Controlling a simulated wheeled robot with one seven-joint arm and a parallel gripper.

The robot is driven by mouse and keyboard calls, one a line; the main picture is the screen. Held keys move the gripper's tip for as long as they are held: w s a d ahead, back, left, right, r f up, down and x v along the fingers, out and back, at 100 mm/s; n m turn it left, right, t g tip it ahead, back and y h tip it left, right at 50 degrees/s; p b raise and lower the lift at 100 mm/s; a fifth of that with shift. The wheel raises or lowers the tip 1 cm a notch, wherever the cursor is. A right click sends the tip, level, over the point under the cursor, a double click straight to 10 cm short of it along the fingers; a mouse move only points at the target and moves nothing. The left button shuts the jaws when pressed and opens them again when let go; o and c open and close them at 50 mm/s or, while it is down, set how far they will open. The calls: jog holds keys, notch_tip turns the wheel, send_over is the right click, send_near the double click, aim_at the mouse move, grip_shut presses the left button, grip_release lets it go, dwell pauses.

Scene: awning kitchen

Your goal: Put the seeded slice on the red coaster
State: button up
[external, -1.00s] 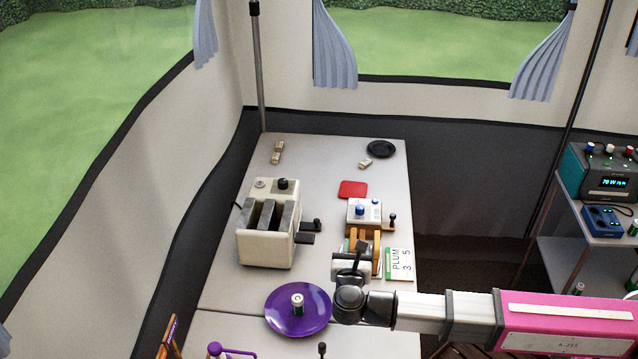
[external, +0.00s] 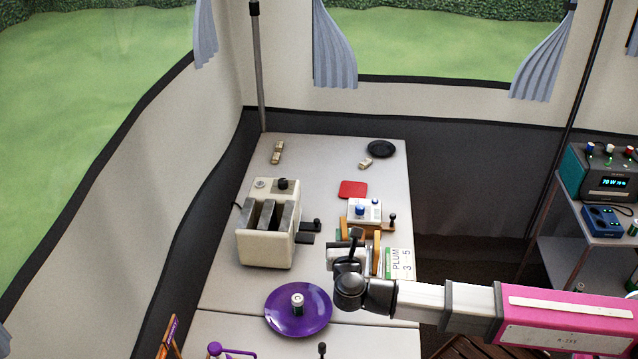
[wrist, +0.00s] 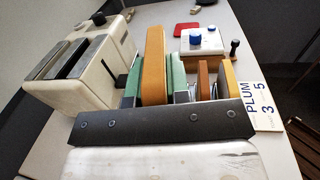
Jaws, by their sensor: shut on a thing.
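My gripper (wrist: 155,88) is shut on an upright tan slice (wrist: 152,62), with a green-padded finger on each side of it. No seeds can be made out on the face I see. In the external view the gripper (external: 345,240) is partly hidden by the wrist, and the held slice's top shows beyond it. A brown slice (wrist: 202,80) and a yellowish slice (wrist: 228,78) stand upright to the right of the fingers. The red coaster (external: 353,189) lies flat and bare on the table beyond; it also shows in the wrist view (wrist: 187,29).
A white device with blue knobs (external: 364,210) stands between the gripper and the coaster. A cream toaster (external: 265,240) is on the left. A PLUM card (external: 399,263) lies right. A purple plate (external: 280,318) holds a small can. A black disc (external: 381,149) lies far back.

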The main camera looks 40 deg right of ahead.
jog(key=w+d+n+t+y, duration=0.35)
jog(key=w+y, duration=0.25)
jog(key=w, duration=0.6)
jog(key=n+g+y, duration=0.5)
jog(key=n+y, duration=0.8)
jog(key=y, duration=0.5)
send_over(358, 190)
notch_tip(358, 190, down, 7)
jog(key=shift+s+f, duration=0.1)
jog(key=shift+f, duration=1.75)
jog(key=o, duration=0.7)
jog(key=shift+f, duration=0.15)
